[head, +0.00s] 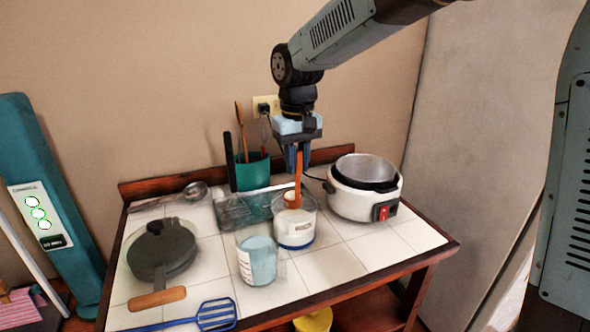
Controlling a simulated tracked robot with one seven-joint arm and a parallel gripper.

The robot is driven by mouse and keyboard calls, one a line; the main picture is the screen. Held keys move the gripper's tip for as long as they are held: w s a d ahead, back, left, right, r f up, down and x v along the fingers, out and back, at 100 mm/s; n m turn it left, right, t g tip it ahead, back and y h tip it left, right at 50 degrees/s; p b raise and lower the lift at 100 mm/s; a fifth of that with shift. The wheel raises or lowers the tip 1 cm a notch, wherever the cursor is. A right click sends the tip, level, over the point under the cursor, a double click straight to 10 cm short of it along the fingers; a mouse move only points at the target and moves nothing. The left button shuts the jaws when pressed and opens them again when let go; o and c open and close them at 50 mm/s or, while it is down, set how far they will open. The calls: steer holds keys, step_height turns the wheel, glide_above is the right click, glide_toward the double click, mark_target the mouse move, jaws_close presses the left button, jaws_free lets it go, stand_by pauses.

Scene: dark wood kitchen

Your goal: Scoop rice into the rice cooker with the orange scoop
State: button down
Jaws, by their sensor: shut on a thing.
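My gripper (297,150) points down above the table and is shut on the upright orange scoop (298,184). The scoop's lower end is inside a clear container with a white label (294,239). White contents, likely rice, show in that container. The white rice cooker (352,204) stands to the right of the container. Its lid is off, and the dark-rimmed metal pot shows at the top. The scoop's bowl is partly hidden by the container wall, so I cannot tell how much it holds.
A second clear container with bluish contents (258,262) stands front left of the first. A green utensil holder (252,172) is behind. A dark round pan (161,252), a metal ladle (193,191) and a blue spatula (214,315) lie left. White tiles (402,238) are clear at right.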

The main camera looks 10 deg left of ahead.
steer(key=shift+s+d+r, duration=0.1)
steer(key=shift+s+r, duration=0.05)
steer(key=shift+r, duration=1.75)
steer(key=shift+s+d+r, duration=0.1)
steer(key=shift+s+r, duration=0.05)
steer(key=shift+r, duration=1.75)
steer(key=shift+s, duration=0.1)
